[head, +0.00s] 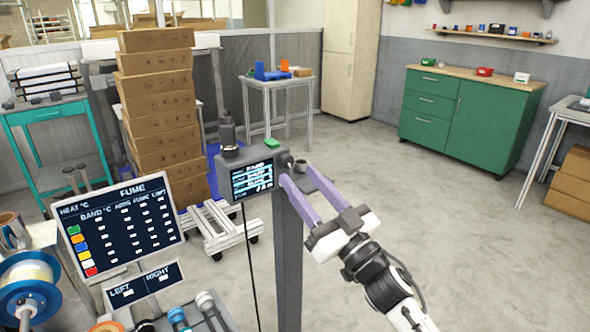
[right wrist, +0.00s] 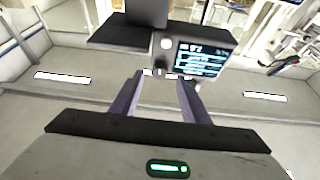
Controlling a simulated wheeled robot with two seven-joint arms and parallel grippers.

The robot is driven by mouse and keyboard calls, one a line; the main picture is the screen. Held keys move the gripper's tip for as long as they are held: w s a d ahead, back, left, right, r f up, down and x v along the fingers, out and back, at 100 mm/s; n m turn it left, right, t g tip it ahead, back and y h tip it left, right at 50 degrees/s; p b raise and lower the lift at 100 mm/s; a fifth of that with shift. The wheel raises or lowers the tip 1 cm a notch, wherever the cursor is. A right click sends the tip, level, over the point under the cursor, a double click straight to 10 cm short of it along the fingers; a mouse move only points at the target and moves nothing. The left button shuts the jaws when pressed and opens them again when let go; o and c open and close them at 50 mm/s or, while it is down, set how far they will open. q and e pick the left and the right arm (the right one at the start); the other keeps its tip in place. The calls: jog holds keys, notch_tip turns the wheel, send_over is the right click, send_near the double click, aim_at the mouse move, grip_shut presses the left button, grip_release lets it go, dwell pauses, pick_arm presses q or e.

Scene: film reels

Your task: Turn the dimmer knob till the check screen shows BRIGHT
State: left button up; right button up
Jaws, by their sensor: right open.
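A small screen (head: 252,181) with lit lines of text is on a grey box on top of a post; its text is too small to read. It also shows in the right wrist view (right wrist: 200,57). A dark round part at the box's right side (head: 286,161), seemingly the dimmer knob, is partly hidden by my fingers. My right gripper (head: 297,174) is open, its two purple fingers reaching toward that side of the box. In the right wrist view its fingertips (right wrist: 158,79) are apart, just below the box; contact cannot be told. My left gripper is out of view.
A larger panel headed FUME (head: 122,222) stands at the left above a LEFT/RIGHT sign (head: 145,285). A stack of cardboard boxes (head: 160,110) rises behind the post (head: 288,265). A green cabinet (head: 465,115) stands at the back right.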

aim_at(290, 164)
jog(key=shift+x, duration=1.75)
grip_shut()
jog(key=c, duration=1.1)
grip_release()
jog(key=shift+o, duration=0.2)
jog(key=shift+n, duration=0.4)
jog(key=n+g+y, duration=0.1)
jog(key=n, duration=0.2)
jog(key=n+g+y+p, duration=0.1)
jog(key=n, duration=0.2)
jog(key=shift+w+d+r+g, duration=0.1)
jog(key=shift+w+d+g, duration=0.05)
jog(key=shift+d+g, duration=0.15)
jog(key=shift+w+n+g+y+p, duration=0.1)
jog(key=shift+n+g+y+p, duration=0.25)
jog(key=shift+n+g, duration=0.8)
jog(key=shift+n+g+y+p, duration=0.15)
jog(key=shift+n+g+y, duration=0.25)
jog(key=shift+n, duration=1.55)
